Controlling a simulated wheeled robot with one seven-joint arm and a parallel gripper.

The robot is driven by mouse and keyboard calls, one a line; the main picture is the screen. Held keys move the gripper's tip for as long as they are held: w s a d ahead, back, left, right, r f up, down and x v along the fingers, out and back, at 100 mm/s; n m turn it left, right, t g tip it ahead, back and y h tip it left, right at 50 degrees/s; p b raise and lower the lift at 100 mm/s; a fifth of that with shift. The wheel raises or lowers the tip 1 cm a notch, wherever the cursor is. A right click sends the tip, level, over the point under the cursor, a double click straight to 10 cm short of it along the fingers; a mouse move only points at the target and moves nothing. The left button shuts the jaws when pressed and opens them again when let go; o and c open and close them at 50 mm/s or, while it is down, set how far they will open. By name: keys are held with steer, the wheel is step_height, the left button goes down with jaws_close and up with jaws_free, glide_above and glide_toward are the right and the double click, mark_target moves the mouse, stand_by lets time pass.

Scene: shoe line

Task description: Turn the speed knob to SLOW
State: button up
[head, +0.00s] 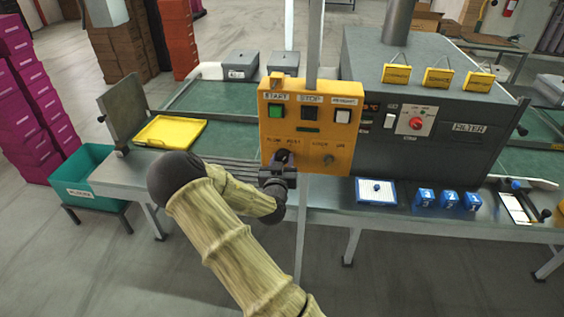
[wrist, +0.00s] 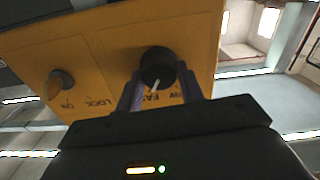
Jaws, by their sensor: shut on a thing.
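The speed knob (wrist: 158,66) is round and black, on the lower left of the yellow control panel (head: 298,120). In the wrist view its white pointer line points down the picture, towards the partly hidden FAST lettering. My gripper (wrist: 160,82) has one finger on each side of the knob and is shut on it. In the head view my gripper (head: 281,162) covers most of the knob, and the SLOW and FAST labels show just above it.
A LOCK/ON key switch (wrist: 60,83) sits beside the knob on the panel. Above are a green START button (head: 275,111), a STOP button and a white button (head: 342,116). A grey machine (head: 425,105) with a red dial stands to the right.

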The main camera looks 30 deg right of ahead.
steer(key=n+b, duration=0.2)
steer(key=n, duration=0.4)
steer(key=shift+w+a+f, duration=0.1)
steer(key=shift+a, duration=0.05)
steer(key=n+b, duration=0.1)
steer(key=n, duration=0.6)
stand_by(0.5)
steer(key=o, duration=1)
steer(key=shift+w, duration=0.1)
steer(key=shift+a, duration=0.1)
steer(key=shift+v, duration=0.8)
steer(key=p+v, duration=0.9)
steer(key=v, duration=0.6)
steer(key=shift+s+a, duration=0.25)
steer(key=shift+s, duration=0.05)
